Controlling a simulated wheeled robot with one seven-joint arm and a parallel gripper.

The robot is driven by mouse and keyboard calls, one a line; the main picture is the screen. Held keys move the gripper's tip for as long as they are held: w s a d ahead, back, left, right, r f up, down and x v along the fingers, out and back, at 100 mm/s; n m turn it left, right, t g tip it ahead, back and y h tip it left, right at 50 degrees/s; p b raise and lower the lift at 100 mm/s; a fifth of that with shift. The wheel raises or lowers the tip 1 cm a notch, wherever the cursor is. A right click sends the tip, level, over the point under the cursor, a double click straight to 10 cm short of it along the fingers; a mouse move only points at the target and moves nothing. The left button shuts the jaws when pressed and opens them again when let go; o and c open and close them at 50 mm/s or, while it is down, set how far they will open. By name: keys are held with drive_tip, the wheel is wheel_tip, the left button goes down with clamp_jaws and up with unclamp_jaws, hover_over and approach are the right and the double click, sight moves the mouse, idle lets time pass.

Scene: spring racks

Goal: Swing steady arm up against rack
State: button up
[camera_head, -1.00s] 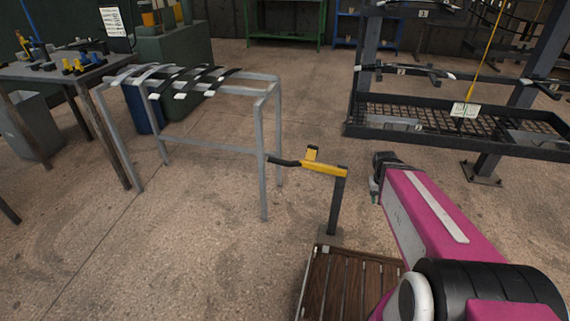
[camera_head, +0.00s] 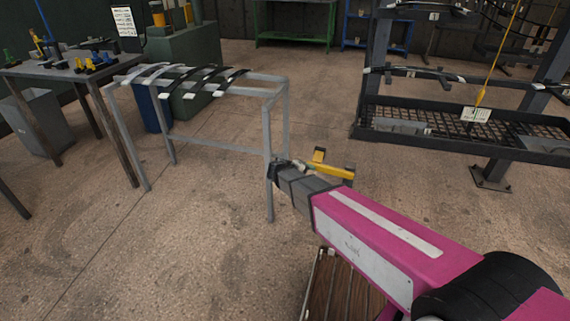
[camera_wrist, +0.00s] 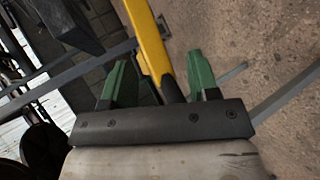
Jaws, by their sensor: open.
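A yellow bar (camera_head: 336,171) with an upright tab, which I take to be the steady arm, extends left from a dark post beside the wooden pallet (camera_head: 345,290). My gripper (camera_head: 278,167) is at the bar's left end, near the grey stand's front leg, and hides the bar's dark handle in the head view. In the wrist view the yellow bar (camera_wrist: 147,40) runs down toward my open gripper (camera_wrist: 158,75), and its dark handle (camera_wrist: 172,88) lies between the two green fingers. I cannot tell whether either finger touches it.
A grey metal stand (camera_head: 213,147) carrying several dark and light curved strips stands left of my gripper. A dark rack (camera_head: 363,80) with a mesh tray stands at the right. A workbench (camera_head: 55,68) is at the far left.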

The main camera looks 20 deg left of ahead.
drive_tip(key=s+a+n+t+y, duration=0.25)
drive_tip(key=a+t, duration=0.25)
drive_tip(key=a, duration=1.1)
drive_tip(key=shift+n+h, duration=0.35)
drive_tip(key=shift+n, duration=0.1)
drive_tip(key=x, duration=1)
drive_tip(key=shift+d+r, duration=0.15)
drive_tip(key=shift+d, duration=0.05)
clamp_jaws()
